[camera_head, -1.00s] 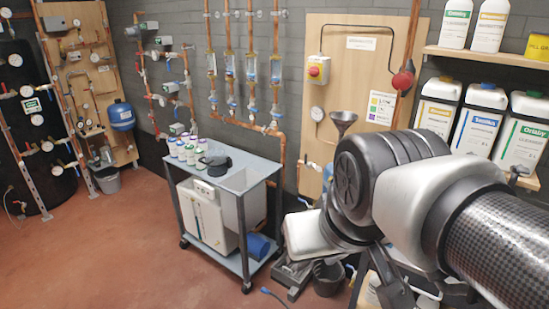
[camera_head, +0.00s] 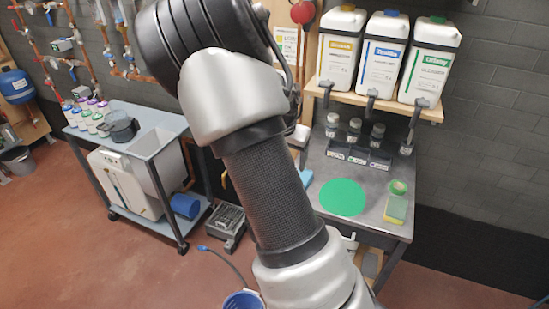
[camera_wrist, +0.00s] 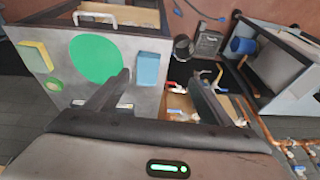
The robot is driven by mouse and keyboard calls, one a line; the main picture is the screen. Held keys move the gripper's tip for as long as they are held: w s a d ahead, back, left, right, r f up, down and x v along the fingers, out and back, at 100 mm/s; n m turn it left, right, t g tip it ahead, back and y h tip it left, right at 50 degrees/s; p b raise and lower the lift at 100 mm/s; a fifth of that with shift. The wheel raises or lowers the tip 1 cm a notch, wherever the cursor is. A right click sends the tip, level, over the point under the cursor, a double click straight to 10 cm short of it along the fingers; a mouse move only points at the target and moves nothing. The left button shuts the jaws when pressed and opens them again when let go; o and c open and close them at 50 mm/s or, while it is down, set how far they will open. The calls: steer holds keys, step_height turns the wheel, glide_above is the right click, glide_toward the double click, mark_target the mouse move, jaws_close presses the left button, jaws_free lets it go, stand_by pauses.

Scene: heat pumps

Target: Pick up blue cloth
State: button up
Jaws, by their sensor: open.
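The blue cloth (camera_head: 305,178) is a small light-blue piece on the grey worktop (camera_head: 385,205). In the head view my arm hides part of it. In the wrist view the cloth (camera_wrist: 148,68) lies flat beside a green disc, beyond and between my fingers. My gripper (camera_wrist: 160,82) is open and empty, apart from the cloth. In the head view my arm blocks the gripper.
A green round mat (camera_head: 343,197) and a yellow-green sponge (camera_head: 396,210) lie on the worktop. Small jars (camera_head: 354,131) stand at its back. Large white canisters (camera_head: 382,50) fill the shelf above. A trolley (camera_head: 150,150) stands left.

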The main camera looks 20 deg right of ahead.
steer(key=shift+h, duration=0.7)
steer(key=x, duration=0.5)
steer(key=d+x, duration=0.1)
steer(key=x, duration=0.3)
steer(key=d+r+x, duration=0.1)
steer(key=x, duration=0.4)
steer(key=shift+w+d+f, duration=0.2)
steer(key=shift+w+f, duration=0.15)
steer(key=shift+f, duration=0.05)
steer(key=d+f, duration=0.1)
steer(key=f, duration=0.1)
steer(key=w+d+f, duration=0.1)
steer(key=f, duration=0.1)
steer(key=shift+w+d, duration=0.1)
steer(key=shift+d, duration=0.2)
steer(key=shift+w+f, duration=0.15)
steer(key=shift+f, duration=0.1)
steer(key=shift+c, duration=0.3)
steer(key=c, duration=1.1)
